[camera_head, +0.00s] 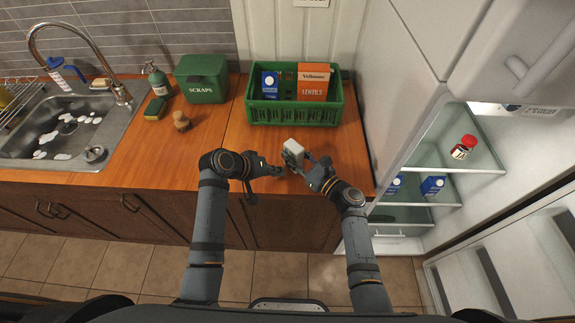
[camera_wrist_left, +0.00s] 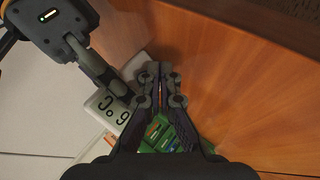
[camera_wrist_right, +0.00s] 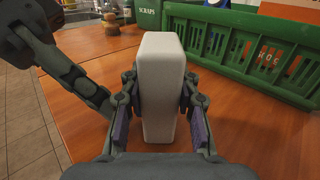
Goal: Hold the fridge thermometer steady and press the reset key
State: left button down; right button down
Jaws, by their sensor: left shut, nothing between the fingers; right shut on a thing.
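The fridge thermometer (camera_head: 293,148) is a small white block above the front of the wooden counter. My right gripper (camera_head: 305,168) is shut on it, one finger on each side, as the right wrist view shows on its plain white side (camera_wrist_right: 162,85). In the left wrist view its face (camera_wrist_left: 108,113) shows dark characters reading 6 °C, turned over and partly covered by a finger. The reset key is not discernible. My left gripper (camera_head: 279,171) is shut and empty, its tips (camera_wrist_left: 160,70) close to the thermometer; I cannot tell whether they touch it.
A green crate (camera_head: 290,116) with a blue carton and an orange lentils box stands behind. A green scraps bin (camera_head: 201,77), soap bottle (camera_head: 157,78) and sink (camera_head: 60,130) are to the left. The open fridge (camera_head: 445,150) is at right.

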pick_arm(q)
jog(key=shift+w+d, duration=0.3)
jog(key=shift+d, duration=0.05)
jog(key=shift+w+d, duration=0.25)
jog(key=shift+w, duration=0.05)
dwell(0.7)
dwell(0.3)
jog(key=shift+s+a, duration=0.6)
jog(key=shift+s, duration=0.05)
jog(key=shift+s+a, duration=1.75)
jog(key=shift+a, duration=0.05)
